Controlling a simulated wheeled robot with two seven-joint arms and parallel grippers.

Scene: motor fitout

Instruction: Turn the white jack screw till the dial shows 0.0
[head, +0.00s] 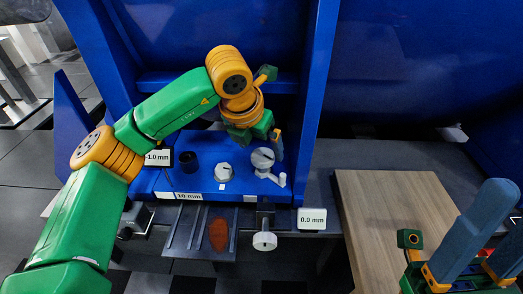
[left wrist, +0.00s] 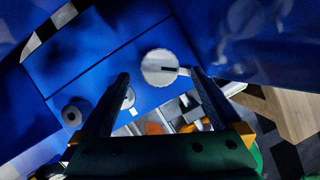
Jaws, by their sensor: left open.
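A round white-grey knob (head: 262,158) with a dark slot stands on the blue fixture. It also shows in the left wrist view (left wrist: 160,67), just beyond and between my left fingers. My left gripper (head: 276,148) is open and empty beside it; I see no contact. A smaller pale knob (head: 223,172) and a dark cylinder (head: 187,161) stand to its left. A white disc (head: 264,240) sits on the front below. I cannot tell which is the jack screw. Readouts show -1.0 mm (head: 158,157) and 0.0 mm (head: 312,219). My right gripper (head: 502,212) is open at lower right.
Blue uprights (head: 317,80) flank the fixture. A label reads 10 mm (head: 189,196). A grey tray (head: 185,240) with a brown-red oval piece (head: 218,234) lies in front.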

